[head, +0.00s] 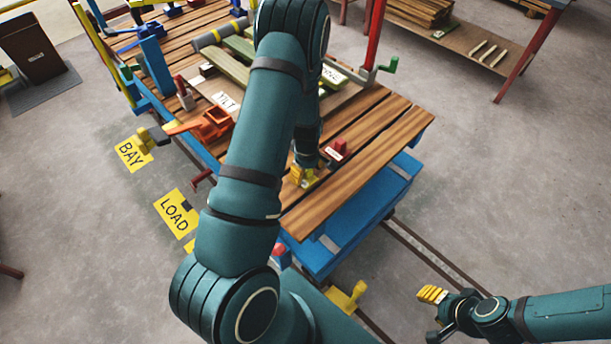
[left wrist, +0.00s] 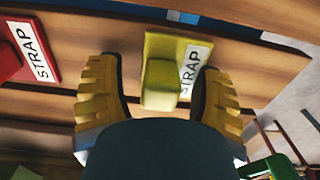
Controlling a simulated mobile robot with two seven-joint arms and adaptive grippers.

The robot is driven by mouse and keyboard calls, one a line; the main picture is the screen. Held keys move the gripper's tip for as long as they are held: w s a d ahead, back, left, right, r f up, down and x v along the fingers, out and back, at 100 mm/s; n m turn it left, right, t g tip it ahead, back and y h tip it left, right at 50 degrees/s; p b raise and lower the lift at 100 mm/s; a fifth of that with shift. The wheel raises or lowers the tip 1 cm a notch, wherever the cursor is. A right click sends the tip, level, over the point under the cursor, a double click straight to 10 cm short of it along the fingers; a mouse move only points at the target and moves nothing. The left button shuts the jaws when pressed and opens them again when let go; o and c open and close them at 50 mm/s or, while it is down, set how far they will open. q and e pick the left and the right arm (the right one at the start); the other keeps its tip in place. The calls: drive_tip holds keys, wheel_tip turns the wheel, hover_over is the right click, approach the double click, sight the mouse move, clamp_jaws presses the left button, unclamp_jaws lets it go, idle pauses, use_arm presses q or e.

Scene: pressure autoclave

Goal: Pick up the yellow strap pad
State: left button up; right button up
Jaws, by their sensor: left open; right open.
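The yellow strap pad (left wrist: 160,82) lies on the wooden deck in the left wrist view. It has a flat plate with a raised block and a white label reading STRAP. My left gripper (left wrist: 158,70) is open, with one ribbed yellow finger on each side of the pad's block and a visible gap on both sides. In the head view my left gripper (head: 303,174) is low over the deck's near end, and my arm and fingers hide much of the pad. My right gripper (head: 438,312) is open and empty, off to the right above the floor.
A red strap pad (head: 337,150) sits close by on the deck; the left wrist view shows its STRAP label too (left wrist: 38,55). A red post (head: 375,38) with a green handle stands behind. The slatted deck (head: 400,120) is clear toward its right corner.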

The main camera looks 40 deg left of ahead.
use_arm(q)
clamp_jaws()
idle(0.3)
